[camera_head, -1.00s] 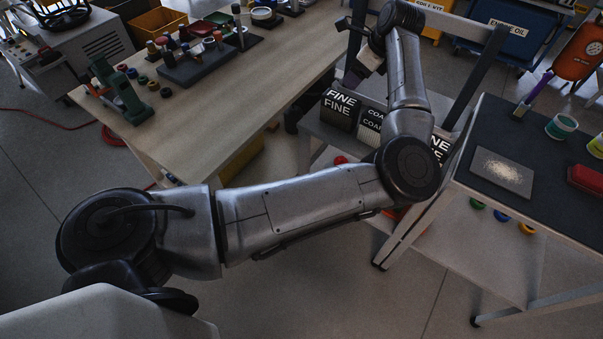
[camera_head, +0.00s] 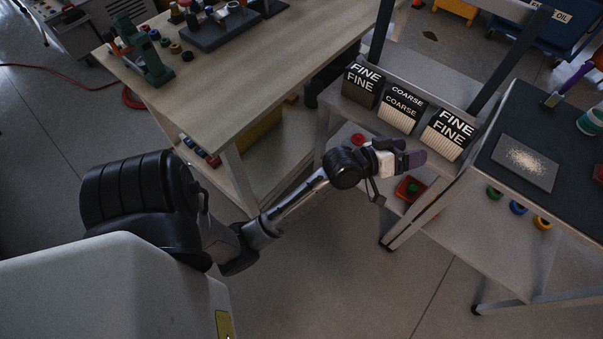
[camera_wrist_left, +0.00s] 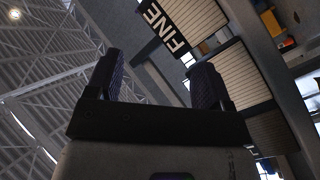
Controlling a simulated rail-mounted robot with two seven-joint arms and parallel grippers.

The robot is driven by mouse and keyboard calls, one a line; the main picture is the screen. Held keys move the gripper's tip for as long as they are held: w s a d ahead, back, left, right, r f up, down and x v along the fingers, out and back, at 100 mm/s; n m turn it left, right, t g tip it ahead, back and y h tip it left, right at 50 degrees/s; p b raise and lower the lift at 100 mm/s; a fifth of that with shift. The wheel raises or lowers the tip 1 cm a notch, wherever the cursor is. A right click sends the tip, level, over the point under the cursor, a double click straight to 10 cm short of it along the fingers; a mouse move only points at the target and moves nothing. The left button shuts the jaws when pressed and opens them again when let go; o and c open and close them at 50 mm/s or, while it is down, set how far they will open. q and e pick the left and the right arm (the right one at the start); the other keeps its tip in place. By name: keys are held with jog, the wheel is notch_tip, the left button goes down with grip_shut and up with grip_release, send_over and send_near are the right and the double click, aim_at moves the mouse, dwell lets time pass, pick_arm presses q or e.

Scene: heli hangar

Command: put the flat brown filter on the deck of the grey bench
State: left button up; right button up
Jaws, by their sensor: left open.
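Three labelled filters stand in a row on a grey bench with tall posts (camera_head: 445,90). The leftmost, marked FINE (camera_head: 359,92), has a dark brownish face and best fits the brown filter; I cannot tell how flat it is. The others are COARSE (camera_head: 400,108) and a pale pleated FINE (camera_head: 446,136). My left gripper (camera_head: 414,159) is in front of and below the row, apart from it, with purple-grey fingers pointing right. In the left wrist view its two fingers (camera_wrist_left: 160,82) are spread with nothing between them, and pleated filter faces (camera_wrist_left: 243,75) show beyond. My right gripper is out of view.
A dark-topped bench (camera_head: 573,165) with a dusty grey plate (camera_head: 524,162) stands at the right. A wooden workbench (camera_head: 215,95) with tools stands at the left. A red tray (camera_head: 409,189) sits on a lower shelf. Floor at the front (camera_head: 340,270) is open.

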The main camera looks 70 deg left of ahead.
pick_arm(q)
jog(key=s+d+f+m+g+h, duration=0.1)
jog(key=s+d+f+m+g, duration=0.5)
jog(key=s+f, duration=0.45)
jog(key=s+d+f+m+g, duration=0.1)
jog(key=s+f+g, duration=0.3)
jog(key=s, duration=0.5)
jog(key=s+d+f+m+g, duration=0.1)
jog(key=s+d+f+g, duration=0.2)
jog(key=s, duration=0.6)
jog(key=shift+s+d+f+m+g+y, duration=0.25)
jog(key=shift+d+f+m+g+y, duration=0.2)
jog(key=shift+g, duration=0.15)
jog(key=shift+r, duration=0.1)
